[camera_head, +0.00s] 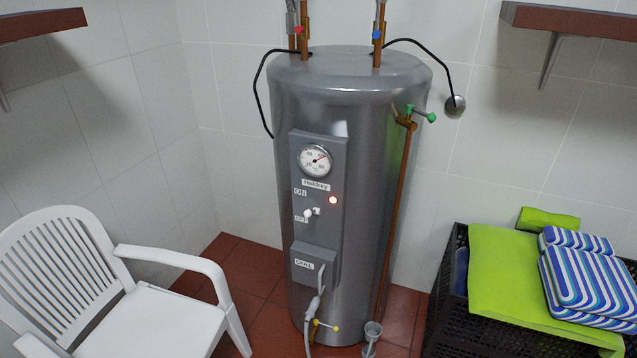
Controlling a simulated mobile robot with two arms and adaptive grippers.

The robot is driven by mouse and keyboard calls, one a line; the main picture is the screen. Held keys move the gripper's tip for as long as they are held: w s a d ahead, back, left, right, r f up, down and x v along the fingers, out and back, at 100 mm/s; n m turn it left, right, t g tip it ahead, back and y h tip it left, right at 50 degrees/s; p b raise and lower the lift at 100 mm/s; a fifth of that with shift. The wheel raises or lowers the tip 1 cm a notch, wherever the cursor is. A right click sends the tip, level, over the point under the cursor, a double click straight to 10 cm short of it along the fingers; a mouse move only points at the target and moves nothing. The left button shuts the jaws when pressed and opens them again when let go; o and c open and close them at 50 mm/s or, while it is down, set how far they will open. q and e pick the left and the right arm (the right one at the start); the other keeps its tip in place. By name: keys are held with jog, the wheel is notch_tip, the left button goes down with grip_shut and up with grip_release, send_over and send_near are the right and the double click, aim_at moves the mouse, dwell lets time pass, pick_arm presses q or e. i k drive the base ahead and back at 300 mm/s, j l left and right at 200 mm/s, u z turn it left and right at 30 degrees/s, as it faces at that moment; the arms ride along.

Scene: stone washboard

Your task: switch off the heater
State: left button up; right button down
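The heater (398,110) is a tall grey metal cylinder standing in the corner on the tiled floor. Its front panel (325,225) holds a round gauge (314,160), a lit red lamp (333,200) and a small white switch (312,212) between two labels. The switch is too small for me to read its position with certainty. A box marked DIAL (308,264) sits below, with a grey cable (314,305) coming out of it. Neither of my grippers shows in the head view.
A white plastic chair (150,305) stands at the left front. A black crate (450,280) with green and striped cushions (590,280) is at the right. Wooden shelves (575,20) project from the walls at both top corners. Some red floor is free before the heater.

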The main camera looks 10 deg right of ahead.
aim_at(308, 214)
jog(key=i+l+u, duration=0.25)
jog(key=i+l, duration=0.55)
jog(key=l, duration=0.1)
